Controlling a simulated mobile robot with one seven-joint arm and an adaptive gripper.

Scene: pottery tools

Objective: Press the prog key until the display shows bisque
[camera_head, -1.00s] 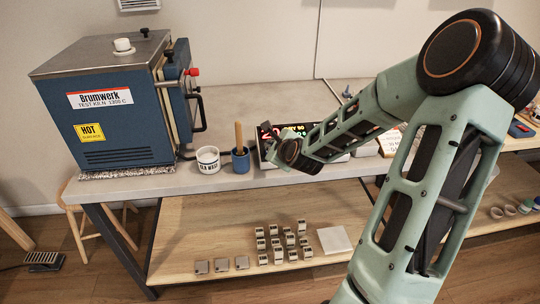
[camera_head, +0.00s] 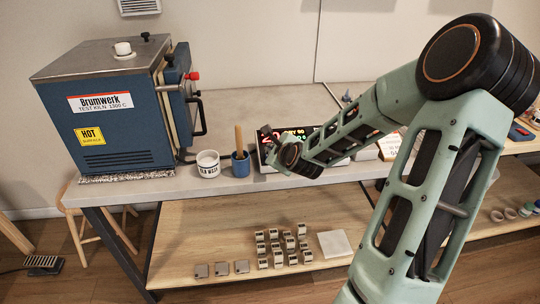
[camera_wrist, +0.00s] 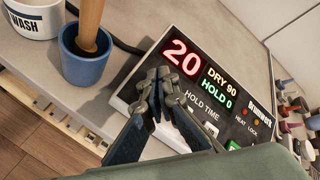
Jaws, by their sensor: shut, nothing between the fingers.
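The kiln controller (camera_wrist: 240,88) is a pale box with a dark front panel, on the bench. Its display (camera_wrist: 183,57) shows a red 20, a yellow DRY 90 and a green HOLD 0; bisque does not show. A HOLD TIME label and HEAT and LOCK lamps are readable below. In the wrist view my shut, empty gripper (camera_wrist: 160,82) is over the panel's left part, its fingertips beside the red digits. The prog key cannot be made out, and whether the fingertips touch the panel cannot be told. In the head view the controller (camera_head: 263,149) is mostly behind my arm.
A blue cup (camera_wrist: 86,62) with a wooden handle stands left of the controller, beside a white wash pot (camera_wrist: 33,22). A blue kiln (camera_head: 115,125) stands at the bench's left end. Small coloured items (camera_wrist: 298,110) lie beyond the controller. The bench behind is clear.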

